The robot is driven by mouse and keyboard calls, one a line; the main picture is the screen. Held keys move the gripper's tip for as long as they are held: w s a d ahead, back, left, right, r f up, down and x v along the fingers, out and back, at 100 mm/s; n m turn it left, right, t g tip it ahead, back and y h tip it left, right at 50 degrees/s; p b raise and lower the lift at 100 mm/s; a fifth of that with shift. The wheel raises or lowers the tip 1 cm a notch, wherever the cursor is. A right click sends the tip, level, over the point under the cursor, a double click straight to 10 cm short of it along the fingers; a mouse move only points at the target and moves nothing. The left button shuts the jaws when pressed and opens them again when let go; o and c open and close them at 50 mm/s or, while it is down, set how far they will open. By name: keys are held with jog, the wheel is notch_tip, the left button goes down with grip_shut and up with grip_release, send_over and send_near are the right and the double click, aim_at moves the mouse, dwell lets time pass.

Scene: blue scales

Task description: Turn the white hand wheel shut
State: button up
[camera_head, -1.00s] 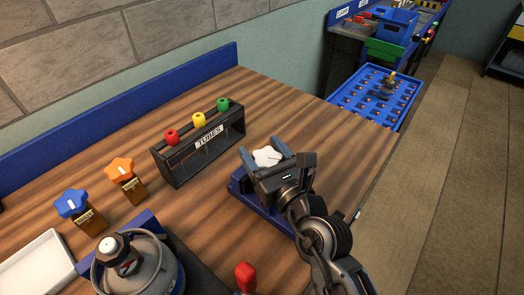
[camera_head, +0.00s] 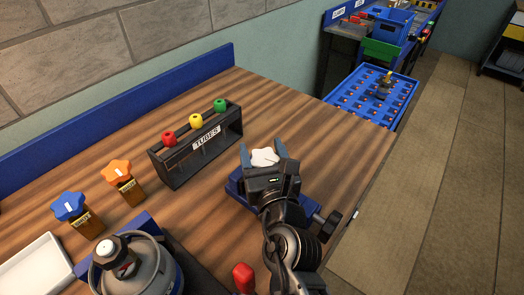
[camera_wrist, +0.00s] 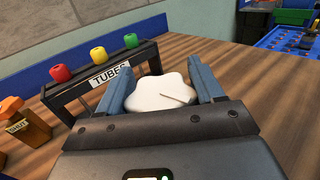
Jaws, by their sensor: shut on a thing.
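The white hand wheel (camera_head: 264,157) is a lobed knob above a blue base (camera_head: 236,186) on the wooden table. My gripper (camera_head: 263,155) has its two blue-grey fingers on either side of the wheel, shut on it. In the wrist view the wheel (camera_wrist: 160,94) sits between the fingers (camera_wrist: 160,90), and a thin dark line runs on its top toward the right. The gripper body and arm hide the wheel's stem and much of the base.
A black rack labelled TUBES (camera_head: 197,150) with red, yellow and green caps stands left of the wheel. Orange (camera_head: 117,172) and blue (camera_head: 69,205) star knobs, a grey canister (camera_head: 135,270), a white tray (camera_head: 36,268) and a red knob (camera_head: 243,277) are nearer. The table's right side is clear.

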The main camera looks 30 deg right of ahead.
dwell(0.4)
jog(key=o, duration=1)
jog(key=shift+b+v, duration=0.7)
jog(key=shift+v, duration=3.2)
jog(key=shift+f, duration=0.1)
